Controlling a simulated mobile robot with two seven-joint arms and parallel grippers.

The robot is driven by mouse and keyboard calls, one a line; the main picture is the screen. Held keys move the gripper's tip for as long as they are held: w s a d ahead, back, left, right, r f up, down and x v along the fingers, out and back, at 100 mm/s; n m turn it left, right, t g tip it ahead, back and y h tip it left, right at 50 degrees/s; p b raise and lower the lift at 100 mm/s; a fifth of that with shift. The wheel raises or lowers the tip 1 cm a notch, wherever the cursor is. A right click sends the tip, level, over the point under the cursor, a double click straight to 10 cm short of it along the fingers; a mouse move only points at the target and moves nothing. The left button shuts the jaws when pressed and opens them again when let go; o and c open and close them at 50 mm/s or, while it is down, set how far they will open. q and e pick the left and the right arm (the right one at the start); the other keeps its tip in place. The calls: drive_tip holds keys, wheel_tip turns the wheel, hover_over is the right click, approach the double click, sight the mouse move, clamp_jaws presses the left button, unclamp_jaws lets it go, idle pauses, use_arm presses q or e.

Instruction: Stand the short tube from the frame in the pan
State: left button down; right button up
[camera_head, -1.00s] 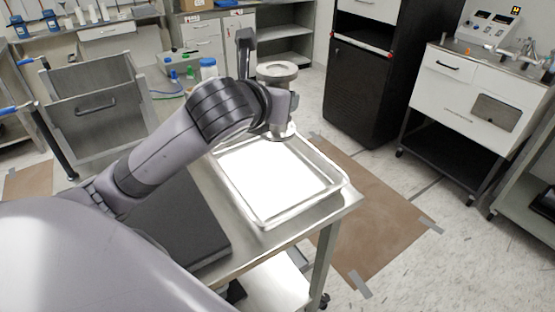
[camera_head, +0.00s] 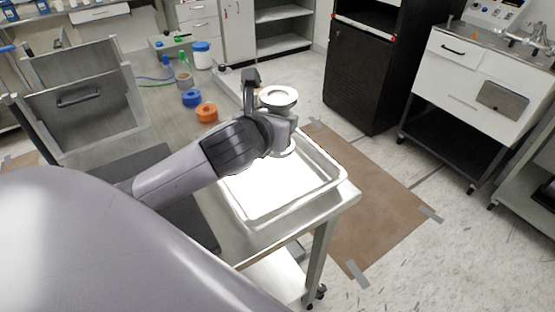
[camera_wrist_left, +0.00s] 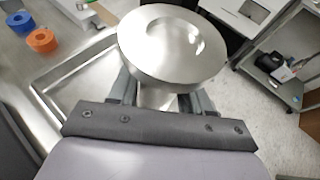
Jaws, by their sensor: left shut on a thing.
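The short tube (camera_head: 279,95) is a metal piece with a wide round flange at its top and another flange lower down. It stands roughly upright over the far part of the pan (camera_head: 262,214), a shallow metal tray with a bright white floor. My left gripper (camera_wrist_left: 158,98) is shut on the tube below its top flange, which hides most of the body in the left wrist view. The lower flange shows just under my wrist in the head view; I cannot tell whether it touches the pan floor. My right gripper is not in view.
The pan rests on a steel table (camera_head: 232,238). An orange ring (camera_head: 207,112), a blue ring (camera_head: 191,98) and a blue-lidded jar (camera_head: 202,56) stand behind my arm. A grey open-topped frame (camera_head: 84,110) stands at left. The pan's near half is clear.

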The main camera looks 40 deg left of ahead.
use_arm(q)
wheel_tip(320, 180, down, 11)
drive_tip(key=shift+r, duration=0.2)
idle(0.3)
drive_tip(key=shift+f, duration=0.1)
drive_tip(key=shift+c, duration=2.4)
unclamp_jaws()
drive_tip(key=shift+f, duration=0.2)
drive_tip(key=shift+r, duration=0.2)
drive_tip(key=v, duration=1.2)
drive_tip(key=shift+f, duration=0.1)
